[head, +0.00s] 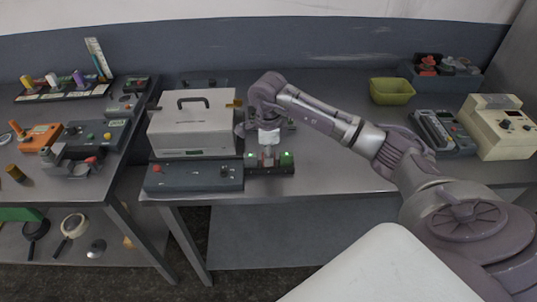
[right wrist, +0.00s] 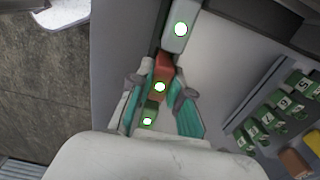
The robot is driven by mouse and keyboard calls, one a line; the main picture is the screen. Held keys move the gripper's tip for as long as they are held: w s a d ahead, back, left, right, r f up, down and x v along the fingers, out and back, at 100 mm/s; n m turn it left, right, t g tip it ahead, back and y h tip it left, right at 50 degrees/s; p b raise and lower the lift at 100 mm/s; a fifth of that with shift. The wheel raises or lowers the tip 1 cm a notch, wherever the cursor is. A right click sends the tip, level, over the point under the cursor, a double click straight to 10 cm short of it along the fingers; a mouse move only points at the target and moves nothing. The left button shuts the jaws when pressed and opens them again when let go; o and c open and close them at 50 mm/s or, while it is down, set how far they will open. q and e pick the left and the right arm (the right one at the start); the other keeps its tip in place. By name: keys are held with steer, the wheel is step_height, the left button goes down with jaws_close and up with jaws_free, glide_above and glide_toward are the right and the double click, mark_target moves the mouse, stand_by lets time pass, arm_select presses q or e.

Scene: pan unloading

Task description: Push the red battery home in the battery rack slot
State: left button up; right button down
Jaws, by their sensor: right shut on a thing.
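The battery rack (head: 270,170) is a dark block with green lights near the front edge of the middle table. My right gripper (head: 268,151) points down over its middle. In the right wrist view, the gripper (right wrist: 160,108) has its teal-padded fingers on both sides of the red battery (right wrist: 164,66) and is shut on it. A grey block (right wrist: 176,42) lies beyond the battery, and a green piece (right wrist: 149,110) shows nearer the palm. Bright lights cover part of these pieces. The battery's lower end and its depth in the slot are hidden. My left gripper is out of view.
A grey case with a handle (head: 193,125) stands left of the rack, behind a dark control box (head: 194,176). A green bin (head: 391,91) and a cream device (head: 497,127) are at the right. Table between is mostly clear beneath my right arm.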

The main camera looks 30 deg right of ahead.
steer(key=c, duration=1)
jaws_free()
step_height(320, 180, up, 12)
